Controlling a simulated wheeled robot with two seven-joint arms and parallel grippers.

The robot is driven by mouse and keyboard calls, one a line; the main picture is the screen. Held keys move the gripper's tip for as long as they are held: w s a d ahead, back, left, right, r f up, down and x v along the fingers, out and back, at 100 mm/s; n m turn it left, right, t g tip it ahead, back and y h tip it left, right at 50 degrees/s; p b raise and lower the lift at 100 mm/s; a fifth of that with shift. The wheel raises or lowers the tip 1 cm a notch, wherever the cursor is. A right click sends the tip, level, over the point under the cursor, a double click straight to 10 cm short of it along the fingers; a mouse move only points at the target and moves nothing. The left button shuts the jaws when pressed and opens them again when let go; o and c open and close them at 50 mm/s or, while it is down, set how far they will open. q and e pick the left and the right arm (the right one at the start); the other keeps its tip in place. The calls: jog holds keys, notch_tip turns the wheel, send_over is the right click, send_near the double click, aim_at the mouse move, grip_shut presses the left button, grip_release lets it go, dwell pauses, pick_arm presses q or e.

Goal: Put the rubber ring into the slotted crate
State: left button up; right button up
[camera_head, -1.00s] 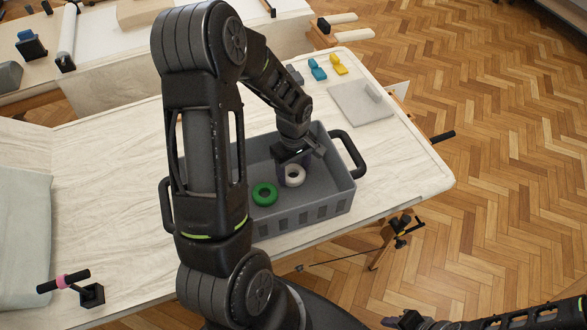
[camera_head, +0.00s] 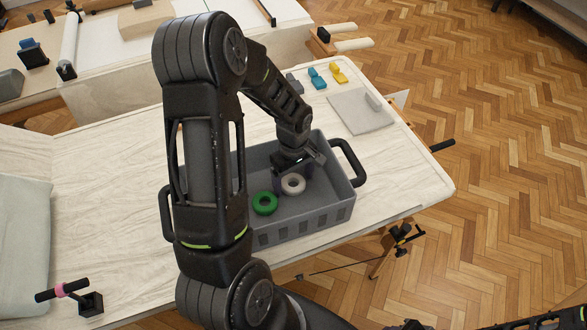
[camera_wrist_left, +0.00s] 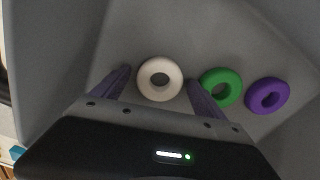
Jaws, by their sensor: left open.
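The slotted crate (camera_head: 300,221) is a grey bin with black side handles on the table. A white rubber ring (camera_head: 300,190) lies inside it, beside a green ring (camera_head: 256,206). A purple ring (camera_wrist_left: 260,86) shows in the left wrist view, right of the green one; my arm hides it in the head view. My left gripper (camera_head: 293,175) reaches down into the crate. In the left wrist view its open fingers stand either side of the white ring (camera_wrist_left: 146,88), with a gap to the left finger. My right gripper (camera_head: 412,325) barely shows at the bottom edge.
A grey plate (camera_head: 360,112) and small blue and yellow pieces (camera_head: 338,73) lie behind the crate. A grey-green cloth-like pad (camera_head: 22,245) and a black-and-pink clamp (camera_head: 88,303) are at the left. The table (camera_head: 105,170) is bare between pad and crate.

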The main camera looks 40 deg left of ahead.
aim_at(294, 187)
pick_arm(q)
jog(key=shift+r, duration=0.4)
notch_tip(294, 187, up, 11)
jog(key=b, duration=0.2)
jog(key=shift+r, duration=0.15)
jog(key=shift+r, duration=0.1)
jog(key=shift+r+p, duration=0.65)
jog(key=shift+r, duration=0.1)
dwell(0.3)
